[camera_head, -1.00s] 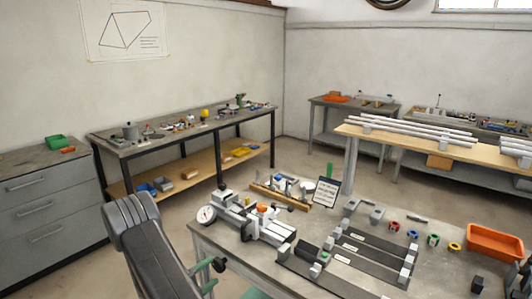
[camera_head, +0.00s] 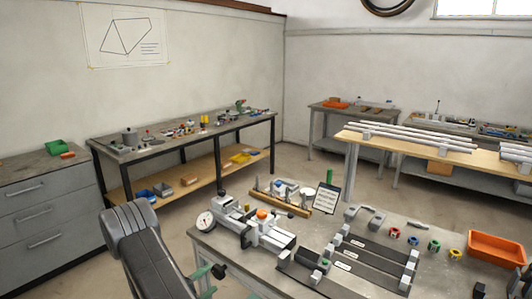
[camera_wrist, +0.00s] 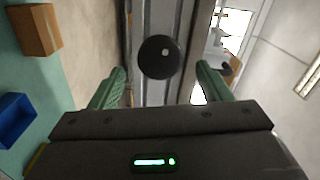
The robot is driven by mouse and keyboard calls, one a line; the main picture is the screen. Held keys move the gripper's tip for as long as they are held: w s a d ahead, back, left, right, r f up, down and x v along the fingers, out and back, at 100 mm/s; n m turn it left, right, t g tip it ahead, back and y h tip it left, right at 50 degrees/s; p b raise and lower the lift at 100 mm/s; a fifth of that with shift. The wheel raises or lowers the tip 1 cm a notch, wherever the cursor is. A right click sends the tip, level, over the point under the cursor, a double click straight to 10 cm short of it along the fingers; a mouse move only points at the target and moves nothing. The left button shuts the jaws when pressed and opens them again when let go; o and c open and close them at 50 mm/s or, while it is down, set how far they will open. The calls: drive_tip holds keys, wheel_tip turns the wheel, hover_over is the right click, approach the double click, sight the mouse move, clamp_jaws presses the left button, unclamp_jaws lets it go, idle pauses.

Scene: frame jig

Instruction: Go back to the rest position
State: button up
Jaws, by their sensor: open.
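My gripper (camera_wrist: 161,70) shows in the wrist view with its two green fingers spread wide apart. Nothing is held between them. A dark round piece with a pale centre dot shows in the gap, in front of a grey surface; I cannot tell what it is or how far away. In the head view my dark grey arm rises at the lower left, beside the front bench (camera_head: 395,213).
The front bench carries a clamping device with a dial gauge (camera_head: 205,221), a sign (camera_head: 327,198), dark rails (camera_head: 345,262), coloured rings and an orange bin (camera_head: 497,249). A grey drawer cabinet (camera_head: 45,210) stands left.

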sight(216, 275)
drive_tip(key=b+v, duration=0.2)
drive_tip(key=v, duration=0.9)
drive_tip(key=p+x, duration=0.3)
drive_tip(key=x, duration=1.1)
drive_tip(key=shift+d, duration=0.1)
drive_tip(key=shift+f+m+b, duration=0.1)
drive_tip(key=shift+m+b, duration=0.3)
drive_tip(key=shift+b, duration=0.05)
drive_tip(key=shift+s+m, duration=0.15)
drive_tip(key=shift+m, duration=0.65)
drive_tip(key=m+b, duration=0.2)
drive_tip(key=m, duration=0.3)
drive_tip(key=shift+m, duration=0.4)
drive_tip(key=m+b, duration=0.1)
drive_tip(key=m, duration=0.3)
drive_tip(key=shift+a+f+m+b, duration=0.1)
drive_tip(key=shift+a+m+b, duration=0.1)
drive_tip(key=shift+m+b, duration=0.2)
drive_tip(key=shift+m, duration=2.2)
